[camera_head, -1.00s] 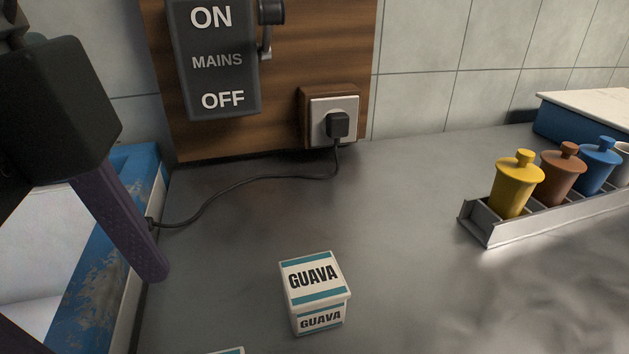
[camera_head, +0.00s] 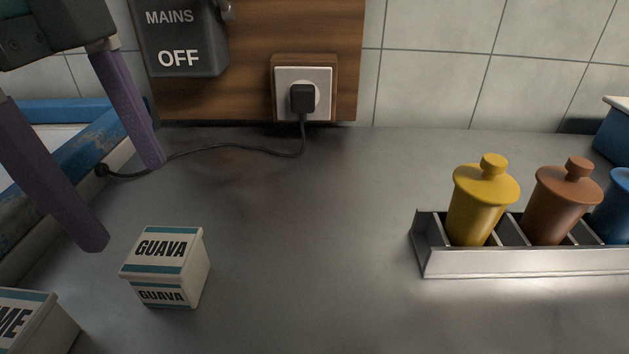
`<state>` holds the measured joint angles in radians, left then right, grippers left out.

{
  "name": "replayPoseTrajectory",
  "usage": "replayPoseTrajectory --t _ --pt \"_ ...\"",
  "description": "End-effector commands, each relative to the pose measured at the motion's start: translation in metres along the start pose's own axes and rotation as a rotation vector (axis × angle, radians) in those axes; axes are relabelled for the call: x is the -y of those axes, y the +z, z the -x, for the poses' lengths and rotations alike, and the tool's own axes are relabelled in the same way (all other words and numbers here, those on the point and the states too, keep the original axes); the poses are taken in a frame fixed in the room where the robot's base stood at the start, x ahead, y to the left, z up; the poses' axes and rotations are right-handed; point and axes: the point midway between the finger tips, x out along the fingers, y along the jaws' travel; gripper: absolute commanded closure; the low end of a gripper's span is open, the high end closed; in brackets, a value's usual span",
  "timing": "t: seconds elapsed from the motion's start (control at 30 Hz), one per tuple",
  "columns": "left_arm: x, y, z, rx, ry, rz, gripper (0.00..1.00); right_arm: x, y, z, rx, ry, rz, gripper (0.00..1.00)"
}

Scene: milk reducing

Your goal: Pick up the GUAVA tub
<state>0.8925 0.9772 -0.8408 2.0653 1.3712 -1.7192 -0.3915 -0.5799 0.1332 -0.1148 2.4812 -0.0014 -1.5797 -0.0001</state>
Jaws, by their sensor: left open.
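The GUAVA tub (camera_head: 166,268) is a small white box with teal stripes and black lettering on its lid and front. It stands upright on the grey counter at the lower left. My left gripper (camera_head: 128,207) is open, with two purple fingers pointing down. It is empty, and its fingertips are up and to the left of the tub, apart from it. My right gripper is not in view.
A second white tub ending in "ME" (camera_head: 33,322) stands at the bottom left corner. A metal rack (camera_head: 530,262) holds yellow (camera_head: 480,205), brown (camera_head: 557,205) and blue (camera_head: 613,212) canisters. A black cord (camera_head: 230,147) runs from the wall socket (camera_head: 318,78). The middle counter is clear.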

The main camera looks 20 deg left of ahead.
Motion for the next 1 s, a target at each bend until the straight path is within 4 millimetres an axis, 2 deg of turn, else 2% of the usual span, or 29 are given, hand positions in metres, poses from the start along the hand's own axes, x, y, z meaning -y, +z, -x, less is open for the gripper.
replayPoseTrajectory --t 0.13,0.3,0.53,0.73,1.0 --pt "0.001 0.003 -0.013 0.001 0.001 0.001 0.0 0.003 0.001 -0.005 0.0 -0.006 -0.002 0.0" --pt "0.001 0.002 -0.04 -0.001 0.003 -0.001 0.0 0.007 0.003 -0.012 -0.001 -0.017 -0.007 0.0" --pt "0.003 0.003 -0.061 0.0 0.001 0.001 0.0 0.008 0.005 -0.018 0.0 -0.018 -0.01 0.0" --pt "0.005 0.004 -0.094 0.0 0.002 0.0 0.0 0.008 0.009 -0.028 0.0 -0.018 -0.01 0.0" --pt "0.006 0.004 -0.099 0.001 -0.002 -0.001 0.0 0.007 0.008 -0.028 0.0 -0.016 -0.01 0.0"
